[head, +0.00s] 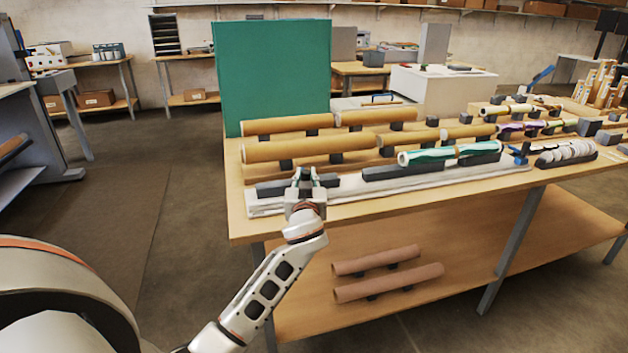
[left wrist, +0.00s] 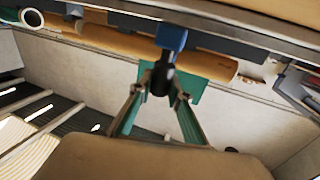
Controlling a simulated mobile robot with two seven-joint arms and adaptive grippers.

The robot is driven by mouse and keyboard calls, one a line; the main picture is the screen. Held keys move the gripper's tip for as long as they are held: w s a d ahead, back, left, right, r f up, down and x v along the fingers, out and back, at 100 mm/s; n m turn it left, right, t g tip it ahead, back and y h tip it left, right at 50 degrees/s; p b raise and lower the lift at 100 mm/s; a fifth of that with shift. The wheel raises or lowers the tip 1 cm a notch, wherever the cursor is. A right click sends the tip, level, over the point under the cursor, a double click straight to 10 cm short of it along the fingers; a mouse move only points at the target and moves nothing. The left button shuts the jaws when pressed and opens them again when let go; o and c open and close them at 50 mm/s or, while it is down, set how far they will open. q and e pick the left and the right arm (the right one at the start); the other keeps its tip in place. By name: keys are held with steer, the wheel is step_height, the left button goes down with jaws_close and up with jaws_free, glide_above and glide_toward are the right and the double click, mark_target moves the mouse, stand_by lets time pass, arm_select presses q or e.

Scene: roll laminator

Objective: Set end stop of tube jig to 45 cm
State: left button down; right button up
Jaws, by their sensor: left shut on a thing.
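The tube jig is a long pale rail (head: 400,187) along the front edge of the wooden table, with dark cradle blocks (head: 390,172) on it. A white and green tube (head: 450,153) lies in cradles at its right part. My left gripper (head: 305,180) is at the jig's left part, in front of a dark piece. In the left wrist view my left gripper (left wrist: 160,82) is shut on a dark knob (left wrist: 162,70) below a blue block (left wrist: 172,34). The fingers hide part of the knob. Scale marks cannot be read. My right gripper is not in view.
Several brown cardboard tubes (head: 290,149) lie on dark supports behind the jig. A green panel (head: 270,75) stands at the table's back left. Two reddish tubes (head: 390,283) lie on the lower shelf. The floor (head: 130,220) left of the table is clear.

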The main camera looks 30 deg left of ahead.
arm_select(q)
steer(key=s+a, duration=0.2)
steer(key=shift+s+a+p, duration=0.1)
steer(key=shift+s+p, duration=0.25)
steer(key=shift+s, duration=0.05)
steer(key=s+a+p, duration=0.1)
steer(key=s+a, duration=0.2)
steer(key=s+a+p, duration=0.2)
steer(key=s+a, duration=0.1)
steer(key=s, duration=0.1)
steer(key=shift+s+a, duration=0.5)
steer(key=shift+s, duration=0.05)
steer(key=shift+a, duration=0.1)
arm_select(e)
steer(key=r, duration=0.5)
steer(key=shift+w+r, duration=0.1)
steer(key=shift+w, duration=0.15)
arm_select(q)
steer(key=shift+s+f, duration=0.1)
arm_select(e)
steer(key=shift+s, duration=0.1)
arm_select(q)
steer(key=c, duration=2)
jaws_free()
steer(key=shift+a, duration=0.1)
steer(key=shift+o, duration=0.6)
steer(key=shift+s, duration=0.15)
